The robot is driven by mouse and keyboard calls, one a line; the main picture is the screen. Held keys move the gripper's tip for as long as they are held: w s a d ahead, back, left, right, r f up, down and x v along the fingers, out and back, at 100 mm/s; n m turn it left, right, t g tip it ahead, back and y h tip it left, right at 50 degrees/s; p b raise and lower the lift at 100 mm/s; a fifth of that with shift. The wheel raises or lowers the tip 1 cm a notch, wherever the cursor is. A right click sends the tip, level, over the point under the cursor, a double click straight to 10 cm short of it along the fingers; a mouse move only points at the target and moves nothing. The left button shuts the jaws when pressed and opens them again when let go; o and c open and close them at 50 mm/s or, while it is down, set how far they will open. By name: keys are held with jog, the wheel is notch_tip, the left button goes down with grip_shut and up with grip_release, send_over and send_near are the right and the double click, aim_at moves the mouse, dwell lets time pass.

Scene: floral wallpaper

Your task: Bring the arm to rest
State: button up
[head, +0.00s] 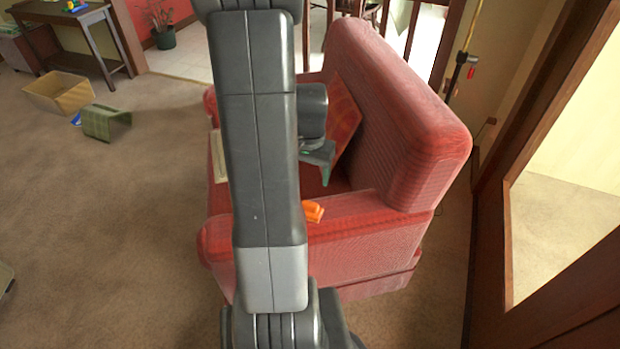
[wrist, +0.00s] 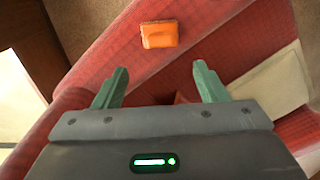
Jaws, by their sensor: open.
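My gripper (wrist: 160,88) is open and empty in the wrist view, its two green fingers spread wide apart. In the head view it shows only partly, beside my dark arm, above the seat of a red armchair (head: 400,110). A small orange object (head: 313,212) lies on the armchair's near armrest. In the wrist view the orange object (wrist: 160,34) lies beyond the fingertips, apart from them. My arm hides the middle of the armchair in the head view.
A red patterned cushion (head: 345,120) leans on the backrest. A cardboard box (head: 60,92) and a green bin (head: 107,123) are on the carpet at left. A wood-framed glass panel (head: 560,200) stands close at right.

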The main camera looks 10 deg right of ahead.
aim_at(310, 203)
dwell(0.3)
notch_tip(310, 203, down, 12)
jog(key=shift+b, duration=0.95)
jog(key=shift+r+p, duration=0.4)
jog(key=shift+r, duration=2.2)
jog(key=shift+f, duration=0.1)
